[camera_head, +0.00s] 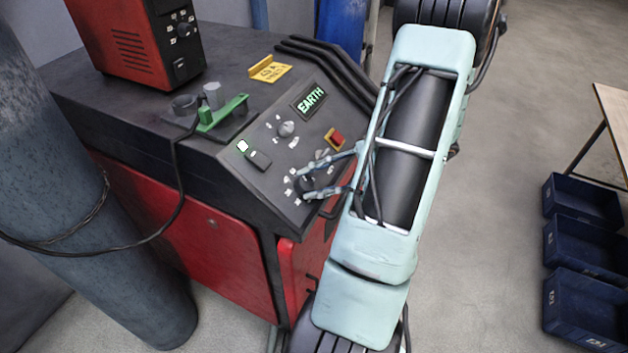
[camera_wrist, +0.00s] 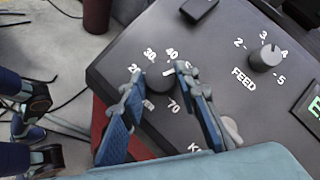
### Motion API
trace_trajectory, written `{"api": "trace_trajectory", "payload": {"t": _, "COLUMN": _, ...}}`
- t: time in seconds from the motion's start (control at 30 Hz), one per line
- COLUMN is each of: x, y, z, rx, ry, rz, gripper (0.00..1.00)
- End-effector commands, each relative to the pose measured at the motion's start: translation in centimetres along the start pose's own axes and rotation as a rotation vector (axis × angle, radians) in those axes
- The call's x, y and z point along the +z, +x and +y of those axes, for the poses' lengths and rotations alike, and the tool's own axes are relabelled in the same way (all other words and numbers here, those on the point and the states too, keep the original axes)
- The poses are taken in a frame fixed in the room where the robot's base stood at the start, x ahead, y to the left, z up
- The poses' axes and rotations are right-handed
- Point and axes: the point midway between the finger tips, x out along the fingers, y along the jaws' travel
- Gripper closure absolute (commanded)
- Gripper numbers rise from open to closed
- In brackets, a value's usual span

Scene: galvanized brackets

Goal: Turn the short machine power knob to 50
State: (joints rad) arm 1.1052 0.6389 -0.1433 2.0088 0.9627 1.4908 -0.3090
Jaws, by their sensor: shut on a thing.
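The power knob (camera_wrist: 161,79) is a dark round knob on the sloped dark panel (camera_head: 262,190) of the low red and black machine. White numbers ring it; 30, 40 and 70 read clearly in the wrist view, and others are partly hidden by the fingers. My gripper (camera_wrist: 158,74) has one finger on each side of the knob and is shut on it. In the head view my gripper (camera_head: 306,183) reaches the lower part of the panel from the right. A small pale mark shows on the knob, but I cannot tell exactly which number it points to.
A grey FEED knob (camera_wrist: 264,59) sits beside the power knob. A green clamp (camera_head: 222,112) lies on top. A grey cylinder (camera_head: 90,200) stands left; blue bins (camera_head: 585,250) stand right.

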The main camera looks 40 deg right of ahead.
Motion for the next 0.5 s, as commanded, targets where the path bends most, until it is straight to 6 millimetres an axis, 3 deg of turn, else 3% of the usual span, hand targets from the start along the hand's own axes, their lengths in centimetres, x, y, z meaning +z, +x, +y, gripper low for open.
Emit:
{"api": "trace_trajectory", "payload": {"t": 0.13, "x": -0.01, "y": 0.0, "z": 0.03, "rx": 0.001, "ry": -0.001, "rz": 0.0, "gripper": 0.95}}
{"api": "trace_trajectory", "payload": {"t": 0.17, "x": -0.01, "y": 0.0, "z": 0.04, "rx": 0.001, "ry": -0.001, "rz": 0.0, "gripper": 0.68}}
{"api": "trace_trajectory", "payload": {"t": 0.3, "x": -0.01, "y": 0.01, "z": 0.03, "rx": 0.001, "ry": -0.001, "rz": 0.0, "gripper": 0.53}}
{"api": "trace_trajectory", "payload": {"t": 0.5, "x": 0.0, "y": 0.01, "z": 0.02, "rx": 0.001, "ry": -0.001, "rz": 0.0, "gripper": 0.53}}
